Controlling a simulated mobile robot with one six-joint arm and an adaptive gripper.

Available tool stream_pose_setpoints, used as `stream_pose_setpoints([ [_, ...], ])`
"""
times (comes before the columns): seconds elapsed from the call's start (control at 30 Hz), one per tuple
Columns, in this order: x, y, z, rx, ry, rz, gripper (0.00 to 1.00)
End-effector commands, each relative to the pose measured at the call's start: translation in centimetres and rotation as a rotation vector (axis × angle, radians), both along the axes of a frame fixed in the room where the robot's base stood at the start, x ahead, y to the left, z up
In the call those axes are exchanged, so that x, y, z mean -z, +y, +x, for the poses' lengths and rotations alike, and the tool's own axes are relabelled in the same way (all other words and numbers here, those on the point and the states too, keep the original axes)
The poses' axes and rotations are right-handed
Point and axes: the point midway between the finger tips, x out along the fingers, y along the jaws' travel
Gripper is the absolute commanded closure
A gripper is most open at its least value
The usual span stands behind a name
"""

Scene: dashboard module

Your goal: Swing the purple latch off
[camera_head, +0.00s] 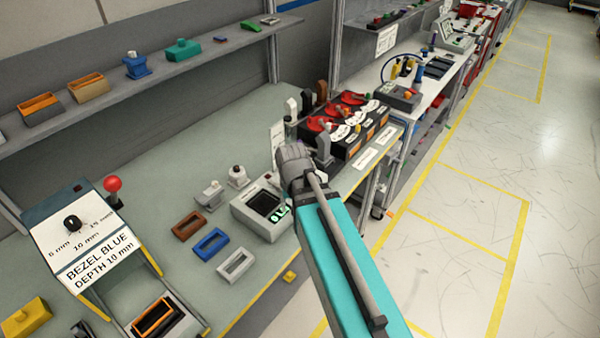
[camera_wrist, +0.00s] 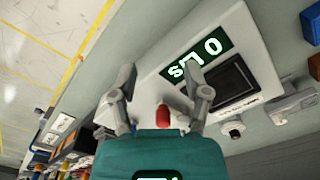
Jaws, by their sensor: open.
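I cannot clearly make out a purple latch in either view. A small purple spot (camera_head: 287,119) shows just behind my wrist in the head view, too small to identify. My gripper shows in the wrist view (camera_wrist: 160,82) with its two grey fingers spread apart and nothing seen between the tips. The fingers are in front of a light grey display box (camera_wrist: 176,62) with a green readout and a dark window. The same display box (camera_head: 244,214) stands on the bench left of my arm in the head view. My fingertips are hidden in the head view.
A black unit with red handles and white dials (camera_head: 348,125) stands beyond my wrist. Brown (camera_head: 189,226), blue (camera_head: 211,242) and white (camera_head: 235,264) frames lie on the bench. A bezel-depth station (camera_head: 92,238) is at left. A shelf (camera_head: 150,78) runs above the bench.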

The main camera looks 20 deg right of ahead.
Motion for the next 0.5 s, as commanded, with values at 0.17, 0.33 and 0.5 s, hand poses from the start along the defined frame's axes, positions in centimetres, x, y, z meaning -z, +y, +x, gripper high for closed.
stream_pose_setpoints([
  [0.17, 1.8, 1.0, -2.4, -0.122, 0.004, 0.000, 0.39],
  [0.33, 1.9, 1.3, -2.8, -0.162, 0.004, 0.000, 0.39],
  [0.5, 1.9, 1.3, -2.8, -0.162, 0.004, 0.000, 0.39],
])
